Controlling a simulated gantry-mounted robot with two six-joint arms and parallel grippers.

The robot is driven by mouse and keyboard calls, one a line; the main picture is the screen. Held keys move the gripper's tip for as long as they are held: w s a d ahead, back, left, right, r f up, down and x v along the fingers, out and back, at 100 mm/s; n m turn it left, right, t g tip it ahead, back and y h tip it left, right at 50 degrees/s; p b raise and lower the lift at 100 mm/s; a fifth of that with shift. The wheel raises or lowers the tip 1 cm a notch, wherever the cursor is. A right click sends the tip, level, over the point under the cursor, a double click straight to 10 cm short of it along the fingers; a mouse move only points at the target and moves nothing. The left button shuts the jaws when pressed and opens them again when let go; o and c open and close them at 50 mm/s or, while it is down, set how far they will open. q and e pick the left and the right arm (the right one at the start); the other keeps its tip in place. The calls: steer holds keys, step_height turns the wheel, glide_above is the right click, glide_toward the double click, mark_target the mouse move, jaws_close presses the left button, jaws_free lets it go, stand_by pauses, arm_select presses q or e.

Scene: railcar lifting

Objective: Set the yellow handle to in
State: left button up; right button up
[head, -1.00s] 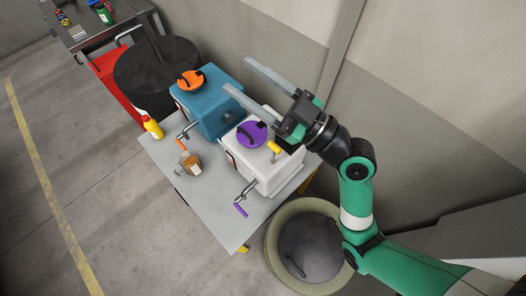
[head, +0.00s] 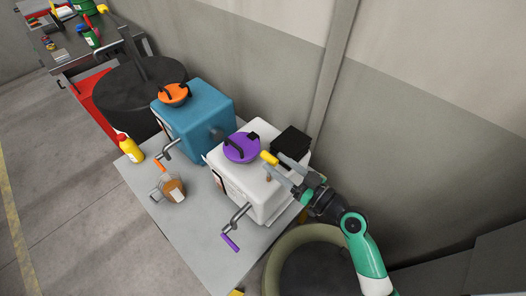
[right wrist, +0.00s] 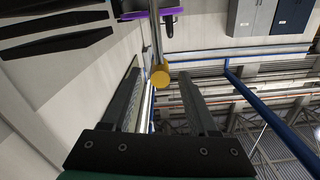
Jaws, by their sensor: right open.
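The yellow handle (head: 269,157) is a short yellow grip on a metal stem on top of the white box (head: 247,186), near its right side. My right gripper (head: 274,163) is open, with its fingertips close to the handle. In the right wrist view, the yellow handle (right wrist: 160,77) appears end-on between the tips of the open fingers of my right gripper (right wrist: 159,68). I cannot tell whether either finger touches it. My left gripper is not in view.
A purple-lidded knob (head: 241,148) sits on the white box beside the handle. A blue box (head: 205,115) stands to the left. A purple-handled crank (head: 231,242), a glass jug (head: 173,190) and a yellow bottle (head: 130,147) are on the table's front side. The wall is close behind.

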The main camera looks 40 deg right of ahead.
mark_target(263, 153)
steer(key=w, duration=0.6)
steer(key=shift+a, duration=0.15)
jaws_close()
stand_by(1.1)
